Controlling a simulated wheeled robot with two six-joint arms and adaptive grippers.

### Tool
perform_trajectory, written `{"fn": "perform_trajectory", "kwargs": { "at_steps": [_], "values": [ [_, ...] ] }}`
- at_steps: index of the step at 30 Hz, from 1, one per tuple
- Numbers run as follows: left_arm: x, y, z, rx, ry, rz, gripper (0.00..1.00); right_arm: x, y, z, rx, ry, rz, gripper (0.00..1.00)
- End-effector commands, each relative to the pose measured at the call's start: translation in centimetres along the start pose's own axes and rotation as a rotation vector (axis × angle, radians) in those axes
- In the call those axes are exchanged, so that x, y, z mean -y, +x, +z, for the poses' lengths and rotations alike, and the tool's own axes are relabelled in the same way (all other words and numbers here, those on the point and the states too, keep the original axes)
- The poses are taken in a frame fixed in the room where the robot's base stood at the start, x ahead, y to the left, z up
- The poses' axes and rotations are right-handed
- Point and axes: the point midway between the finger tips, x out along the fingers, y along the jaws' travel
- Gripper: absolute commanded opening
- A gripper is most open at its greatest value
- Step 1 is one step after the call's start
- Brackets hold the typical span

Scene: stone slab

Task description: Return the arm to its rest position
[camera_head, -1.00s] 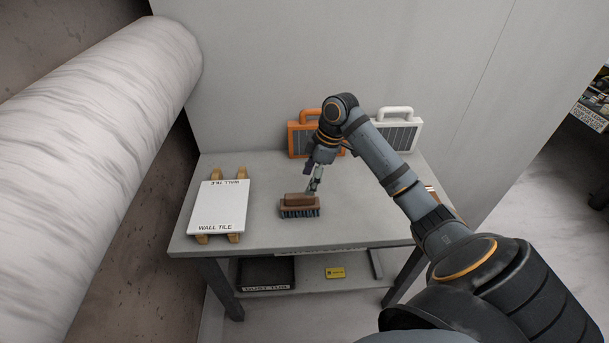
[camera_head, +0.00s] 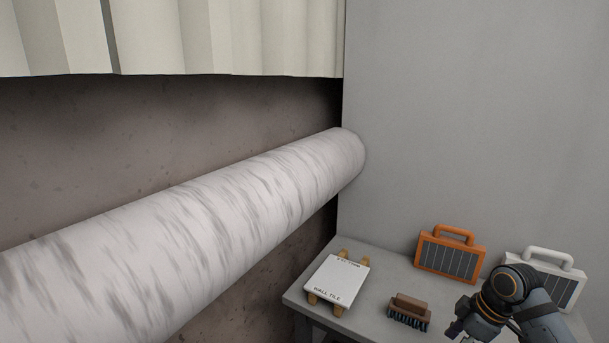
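My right arm comes in from the bottom right, and its gripper (camera_head: 455,332) points down at the lower edge of the head view. The fingertips are small and partly cut off, so their opening is not clear. A brown brush (camera_head: 409,310) with dark bristles stands on the grey table (camera_head: 385,262), just left of this gripper, with a gap between them. My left gripper is not in view.
A white wall tile (camera_head: 337,279) lies on wooden strips at the table's left. An orange case (camera_head: 450,253) and a white case (camera_head: 548,275) stand at the back, the white one partly behind my arm. A large marbled roll (camera_head: 190,240) crosses the left side.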

Motion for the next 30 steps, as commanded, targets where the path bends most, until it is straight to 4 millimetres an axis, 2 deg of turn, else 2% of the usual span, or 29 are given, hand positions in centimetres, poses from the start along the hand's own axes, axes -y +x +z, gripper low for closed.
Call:
{"fn": "perform_trajectory", "kwargs": {
  "at_steps": [3,8,11,15,21,30],
  "values": [
    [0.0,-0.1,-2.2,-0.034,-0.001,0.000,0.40,1.7,2.4,0.0,0.020,0.043,0.012,0.64],
    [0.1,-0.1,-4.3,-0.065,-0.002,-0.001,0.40,4.7,5.9,0.2,0.043,0.126,0.043,0.64],
    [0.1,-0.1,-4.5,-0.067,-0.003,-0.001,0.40,7.0,7.8,0.4,0.051,0.192,0.071,0.64],
    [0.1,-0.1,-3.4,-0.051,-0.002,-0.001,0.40,10.2,9.9,0.9,0.053,0.302,0.115,0.64],
    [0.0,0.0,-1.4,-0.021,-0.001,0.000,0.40,14.5,11.3,1.9,0.041,0.479,0.189,0.64],
    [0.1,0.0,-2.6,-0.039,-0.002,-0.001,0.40,19.4,10.4,4.3,0.020,0.763,0.314,0.64]
  ]
}}
